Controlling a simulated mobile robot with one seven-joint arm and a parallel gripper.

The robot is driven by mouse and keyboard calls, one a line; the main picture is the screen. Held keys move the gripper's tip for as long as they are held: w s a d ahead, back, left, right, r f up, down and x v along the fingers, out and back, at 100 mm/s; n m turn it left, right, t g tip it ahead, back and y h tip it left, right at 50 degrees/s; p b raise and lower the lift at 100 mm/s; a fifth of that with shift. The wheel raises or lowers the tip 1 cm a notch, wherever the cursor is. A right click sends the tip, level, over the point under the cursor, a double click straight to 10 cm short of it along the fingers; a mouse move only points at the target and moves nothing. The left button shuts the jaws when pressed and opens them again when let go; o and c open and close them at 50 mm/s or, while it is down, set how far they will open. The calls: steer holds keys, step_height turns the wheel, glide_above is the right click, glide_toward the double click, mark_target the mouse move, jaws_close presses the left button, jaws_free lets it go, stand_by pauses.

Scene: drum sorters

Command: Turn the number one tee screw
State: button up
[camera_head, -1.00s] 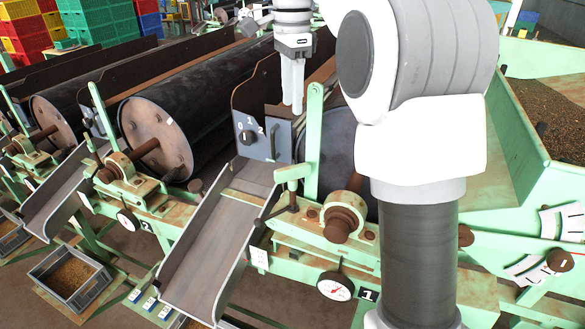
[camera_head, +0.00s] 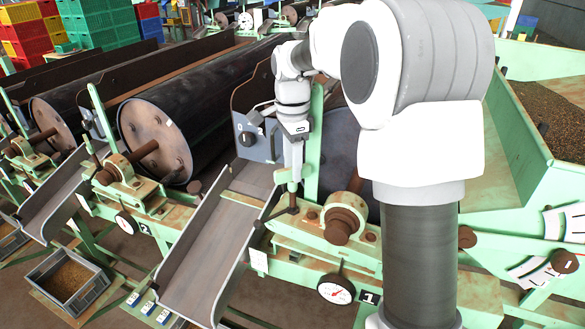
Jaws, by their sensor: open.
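The number one tee screw (camera_head: 292,203) is a small dark screw with a crossbar, hanging below a green bracket on the frame of the nearest drum, the one by the black "1" plate (camera_head: 369,298). My gripper (camera_head: 293,180) points down just above it, in front of the green upright post. Its fingers look close together at this size, but they are open. Nothing shows between them. They overlap the bracket top in the picture; I cannot tell whether they touch it or the screw.
A grey chute (camera_head: 215,250) slopes down just left of the screw. A dial gauge (camera_head: 336,288) and a rusty shaft end (camera_head: 342,225) sit to the right. The grey panel with a 0-1-2 knob (camera_head: 247,138) stands behind left. A crate of grain (camera_head: 68,278) is on the lower left.

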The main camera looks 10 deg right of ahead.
steer(key=shift+f, duration=0.45)
steer(key=shift+c, duration=0.2)
jaws_close()
steer(key=shift+n, duration=0.3)
steer(key=n+p, duration=0.1)
steer(key=n, duration=0.3)
steer(key=shift+n, duration=0.4)
steer(key=n+p, duration=0.1)
steer(key=n, duration=0.4)
steer(key=n+p, duration=0.1)
steer(key=n, duration=0.4)
steer(key=shift+n, duration=0.4)
steer(key=n, duration=0.5)
steer(key=shift+p, duration=0.4)
